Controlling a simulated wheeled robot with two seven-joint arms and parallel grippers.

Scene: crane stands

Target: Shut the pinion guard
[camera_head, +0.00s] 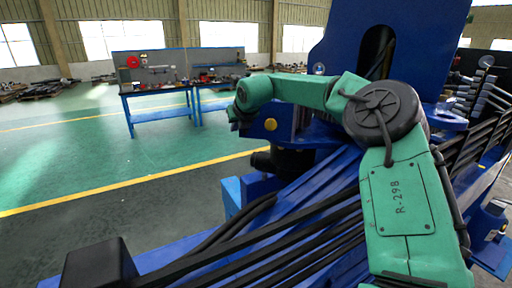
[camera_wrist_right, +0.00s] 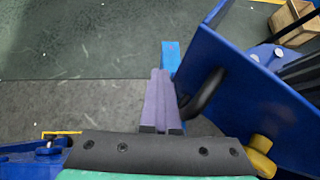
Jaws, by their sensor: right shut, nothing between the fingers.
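A blue plate (camera_wrist_right: 245,95) with a curved black handle (camera_wrist_right: 205,95) fills the right of the right wrist view. It looks like the pinion guard, but I cannot tell for sure or see how far it stands open. My right gripper (camera_wrist_right: 160,75) has its two purple-grey fingers together, with nothing between them, just left of the handle. I cannot tell whether they touch it. In the head view my right arm reaches over the blue machine, and its gripper end (camera_head: 235,120) is small, with its fingertips unclear. My left gripper is not in view.
Black hoses and blue beams (camera_head: 300,205) run across the foreground. A tall blue housing (camera_head: 425,50) stands behind my right arm. A yellow rounded part (camera_wrist_right: 260,155) sits at lower right in the wrist view. Blue workbenches (camera_head: 160,105) stand far off across open green floor.

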